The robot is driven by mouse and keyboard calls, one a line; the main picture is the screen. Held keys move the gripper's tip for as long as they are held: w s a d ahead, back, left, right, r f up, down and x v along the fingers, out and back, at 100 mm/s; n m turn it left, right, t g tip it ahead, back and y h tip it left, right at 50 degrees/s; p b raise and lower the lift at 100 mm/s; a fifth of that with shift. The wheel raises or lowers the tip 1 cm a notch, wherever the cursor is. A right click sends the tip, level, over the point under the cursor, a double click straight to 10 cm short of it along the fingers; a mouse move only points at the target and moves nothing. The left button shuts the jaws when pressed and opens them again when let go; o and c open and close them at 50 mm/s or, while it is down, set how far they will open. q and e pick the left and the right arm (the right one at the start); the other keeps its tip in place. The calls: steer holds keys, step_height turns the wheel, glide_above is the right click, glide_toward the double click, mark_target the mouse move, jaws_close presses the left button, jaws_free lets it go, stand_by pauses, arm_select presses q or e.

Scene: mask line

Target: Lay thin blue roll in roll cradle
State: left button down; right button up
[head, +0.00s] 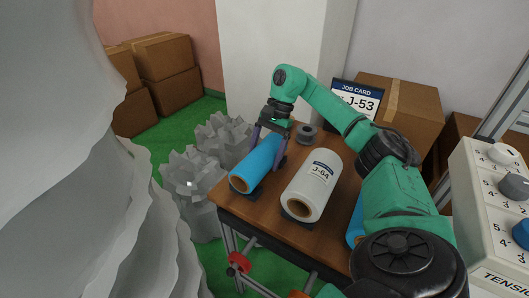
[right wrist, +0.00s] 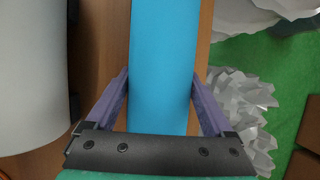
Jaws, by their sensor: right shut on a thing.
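A blue roll (head: 256,160) with a brown core lies on the wooden table (head: 244,208), left of a white roll. My right gripper (head: 269,151) reaches down over it, with its purple fingers shut on its two sides. In the right wrist view the blue roll (right wrist: 164,65) runs between the two fingers (right wrist: 160,92). The roll appears to be at table level; I cannot tell whether it is clear of its dark supports. A metal frame with a red wheel (head: 238,262) shows below the table's front edge; I cannot tell whether it is the roll cradle. My left gripper is out of view.
The white roll (head: 313,184), labelled J-64, lies close beside. Another blue roll (head: 355,222) is mostly hidden behind my right arm. A small grey ring (head: 307,133) lies behind. A J-53 job card (head: 356,97) stands at the back. A tension panel (head: 492,215) is at right.

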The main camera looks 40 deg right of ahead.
steer(key=shift+f, duration=0.5)
stand_by(0.4)
steer(key=o, duration=1.2)
steer(key=shift+r, duration=0.1)
steer(key=p+v, duration=0.1)
steer(key=v, duration=0.6)
steer(key=shift+r, duration=0.35)
steer(key=p+v, duration=0.5)
steer(key=v, duration=0.2)
steer(key=shift+s, duration=0.15)
steer(key=shift+d+f, duration=0.15)
steer(key=shift+f, duration=0.1)
